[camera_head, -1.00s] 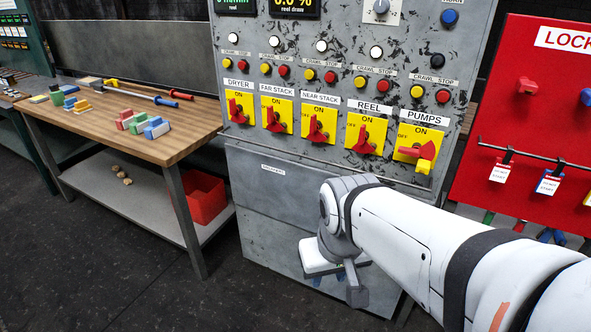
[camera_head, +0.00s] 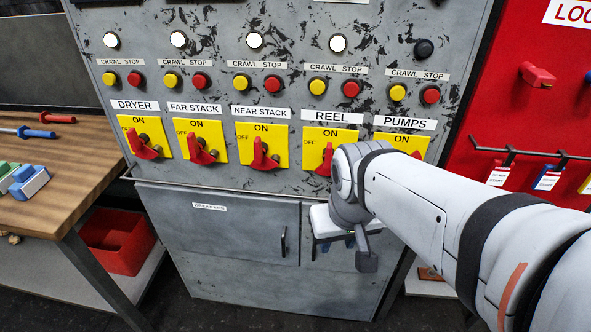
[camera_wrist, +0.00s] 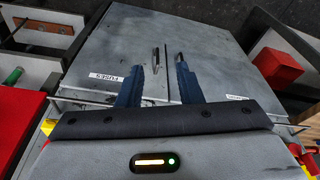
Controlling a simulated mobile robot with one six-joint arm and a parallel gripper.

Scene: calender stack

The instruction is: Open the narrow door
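The narrow door (camera_head: 335,278) is the grey right-hand panel low on the control cabinet, partly hidden by my arm in the head view. It looks closed. In the wrist view, which is upside down, the narrow door (camera_wrist: 112,48) carries a label reading FUSES (camera_wrist: 106,78). Its upright bar handle (camera_wrist: 155,60) stands near the seam with the wide door. My gripper (camera_wrist: 159,66) is open, its dark blue fingers pointing at the doors on either side of this handle. The right finger appears near or over the wide door's handle (camera_wrist: 180,58). I cannot tell whether anything touches.
The wide BREAKERS door (camera_head: 220,235) is closed, with its dark handle (camera_head: 283,242) by the seam. Red switches on yellow plates (camera_head: 262,148) line the panel above. A wooden workbench (camera_head: 75,165) stands left, with a red bin (camera_head: 118,240) below. A red lockout board (camera_head: 515,110) is right.

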